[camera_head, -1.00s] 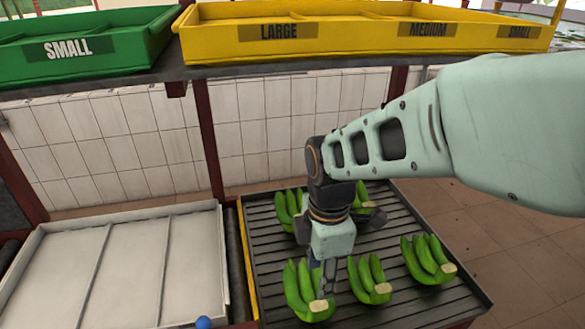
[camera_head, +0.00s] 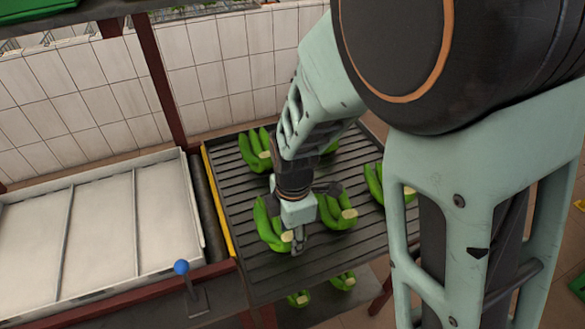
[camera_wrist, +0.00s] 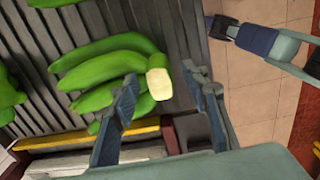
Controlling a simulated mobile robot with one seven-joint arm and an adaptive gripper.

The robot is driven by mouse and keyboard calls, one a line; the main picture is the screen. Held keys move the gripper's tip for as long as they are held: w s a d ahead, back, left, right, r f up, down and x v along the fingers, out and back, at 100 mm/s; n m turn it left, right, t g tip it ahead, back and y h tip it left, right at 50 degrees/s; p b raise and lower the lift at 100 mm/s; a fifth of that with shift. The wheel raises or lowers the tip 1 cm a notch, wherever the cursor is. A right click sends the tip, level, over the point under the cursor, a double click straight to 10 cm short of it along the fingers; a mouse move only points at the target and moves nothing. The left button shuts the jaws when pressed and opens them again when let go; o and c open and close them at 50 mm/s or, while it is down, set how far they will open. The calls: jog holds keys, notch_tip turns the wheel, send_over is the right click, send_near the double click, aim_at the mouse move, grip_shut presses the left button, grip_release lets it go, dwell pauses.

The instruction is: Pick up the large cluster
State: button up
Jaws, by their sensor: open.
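A green banana cluster (camera_head: 268,226) with a pale cut crown lies at the front left of the dark slatted table. My gripper (camera_head: 298,242) is open and points down at its crown end. In the wrist view this cluster (camera_wrist: 104,68) has several fingers, and its pale crown shows between my open fingertips (camera_wrist: 158,80). I cannot tell whether the fingers touch it. Other clusters lie to its right (camera_head: 336,212), at the back left (camera_head: 255,148) and at the far right (camera_head: 376,182). One more behind my arm is mostly hidden.
The slatted table (camera_head: 232,160) has a yellow edge strip on its left. A white divided tray (camera_head: 100,222) stands left of it, with a blue-knobbed lever (camera_head: 181,267) in front. Two clusters (camera_head: 343,281) show below the front edge. A red post (camera_head: 157,75) stands behind.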

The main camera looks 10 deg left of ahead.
jog(key=shift+c, duration=0.3)
grip_shut()
jog(key=shift+w+r, duration=0.1)
jog(key=shift+r, duration=0.15)
